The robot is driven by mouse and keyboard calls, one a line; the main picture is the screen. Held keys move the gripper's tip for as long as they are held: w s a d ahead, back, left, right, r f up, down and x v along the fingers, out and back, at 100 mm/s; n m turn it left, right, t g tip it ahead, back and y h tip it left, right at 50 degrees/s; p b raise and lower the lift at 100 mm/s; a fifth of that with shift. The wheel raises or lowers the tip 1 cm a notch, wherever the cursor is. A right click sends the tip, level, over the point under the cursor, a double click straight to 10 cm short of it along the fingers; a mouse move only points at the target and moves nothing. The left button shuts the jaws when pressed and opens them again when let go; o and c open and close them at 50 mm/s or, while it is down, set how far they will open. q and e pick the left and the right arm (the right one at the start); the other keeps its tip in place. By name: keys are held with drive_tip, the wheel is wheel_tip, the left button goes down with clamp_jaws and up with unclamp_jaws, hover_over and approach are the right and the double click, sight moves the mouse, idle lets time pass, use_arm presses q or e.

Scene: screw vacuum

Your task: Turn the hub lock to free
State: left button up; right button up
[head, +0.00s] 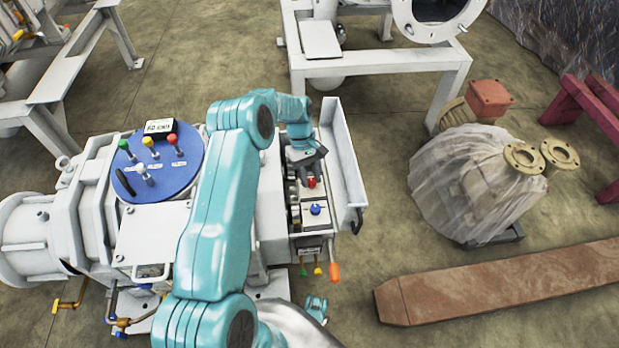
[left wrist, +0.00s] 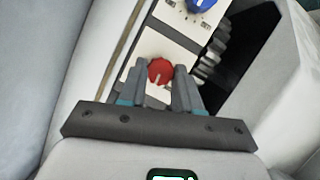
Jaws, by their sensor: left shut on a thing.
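A red knob (head: 312,182) with a white pointer line sits on a pale panel inside the open box on the machine's right side. I take it as the hub lock, though I cannot read a label. My left gripper (head: 309,172) reaches down over it and is shut on it. In the left wrist view, the fingers stand on both sides of the red knob (left wrist: 160,70). Its line points down toward the gripper, slightly left. A blue knob (head: 315,209) sits beside it on its own panel with dial marks.
The box's raised white wall (head: 341,150) stands close to the right of the gripper. A blue round plate (head: 160,185) with coloured levers lies left on the machine. A wrapped part (head: 470,185) and a rusty beam (head: 490,285) lie on the floor at right.

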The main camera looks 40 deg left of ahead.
use_arm(q)
drive_tip(key=m+g+y+b, duration=0.1)
drive_tip(key=m, duration=0.2)
drive_tip(key=shift+w+f+m, duration=0.1)
drive_tip(key=shift+w+m, duration=0.05)
drive_tip(key=shift+m, duration=0.25)
drive_tip(key=m, duration=0.2)
drive_tip(key=shift+w+d+m+g+y, duration=0.1)
drive_tip(key=shift+m+g+y, duration=0.2)
drive_tip(key=shift+m+g, duration=0.1)
drive_tip(key=m+y, duration=0.1)
drive_tip(key=m, duration=0.1)
drive_tip(key=m+g, duration=0.1)
drive_tip(key=m, duration=0.2)
drive_tip(key=shift+d+y, duration=0.15)
drive_tip(key=shift+y, duration=0.25)
drive_tip(key=shift+m, duration=0.3)
drive_tip(key=o, duration=1.1)
drive_tip(key=shift+c, duration=0.2)
drive_tip(key=d+p+v, duration=0.1)
drive_tip(key=p+v, duration=0.2)
drive_tip(key=v, duration=0.9)
drive_tip(key=shift+a, duration=0.35)
